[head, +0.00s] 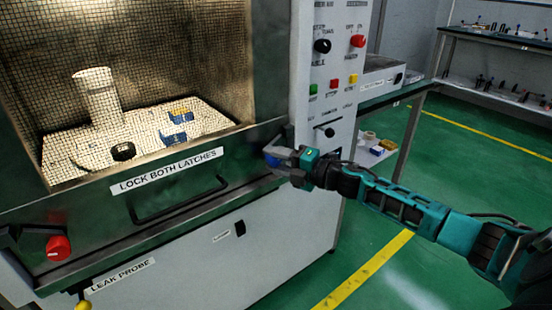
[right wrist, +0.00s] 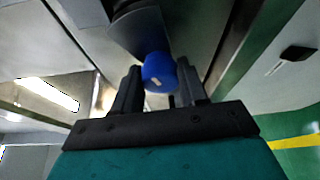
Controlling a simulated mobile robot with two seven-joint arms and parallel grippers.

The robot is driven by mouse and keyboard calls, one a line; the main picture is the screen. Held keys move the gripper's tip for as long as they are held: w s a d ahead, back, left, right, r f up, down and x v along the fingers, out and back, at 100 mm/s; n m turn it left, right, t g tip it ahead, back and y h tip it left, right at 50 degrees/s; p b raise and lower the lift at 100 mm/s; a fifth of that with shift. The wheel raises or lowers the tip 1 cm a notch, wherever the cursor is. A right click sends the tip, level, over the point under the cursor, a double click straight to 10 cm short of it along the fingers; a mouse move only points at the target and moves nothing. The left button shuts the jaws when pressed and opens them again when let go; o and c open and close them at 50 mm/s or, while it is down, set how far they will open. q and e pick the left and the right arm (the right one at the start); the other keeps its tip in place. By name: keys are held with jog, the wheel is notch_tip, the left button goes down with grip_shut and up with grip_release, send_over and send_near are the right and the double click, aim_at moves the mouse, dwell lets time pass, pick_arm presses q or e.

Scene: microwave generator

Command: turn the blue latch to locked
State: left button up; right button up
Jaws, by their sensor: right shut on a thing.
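The blue latch (right wrist: 160,73) shows in the right wrist view as a round blue knob with a small pale mark, between the two fingers of my right gripper (right wrist: 158,88). In the head view the blue latch (head: 271,160) is mostly hidden by my right gripper (head: 278,154), at the right end of the cabinet door's lower frame. My right gripper is shut on the latch. Which way the latch is turned cannot be told. A red latch (head: 59,248) is at the left end of the same frame.
The meshed door window (head: 150,60) and its black handle (head: 180,200) lie left of my gripper. A control panel (head: 330,90) with knobs and buttons rises just above it. Green floor (head: 400,265) is open at the right, with shelves (head: 500,90) at the back.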

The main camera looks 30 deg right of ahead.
pick_arm(q)
jog(key=shift+s+a+f, duration=0.1)
jog(key=shift+s+f, duration=0.05)
jog(key=shift+s, duration=0.1)
pick_arm(e)
jog(key=shift+d+f, duration=0.1)
jog(key=shift+d, duration=0.1)
jog(key=shift+n, duration=0.3)
pick_arm(q)
jog(key=shift+w+r+p, duration=0.25)
jog(key=shift+r+p, duration=0.05)
dwell(0.7)
jog(key=shift+s+f, duration=0.15)
jog(key=shift+s, duration=0.1)
pick_arm(e)
jog(key=shift+w+d, duration=0.1)
dwell(0.7)
pick_arm(q)
jog(key=shift+w, duration=0.25)
pick_arm(e)
jog(key=shift+r, duration=0.2)
pick_arm(q)
jog(key=shift+s, duration=0.3)
dwell(0.9)
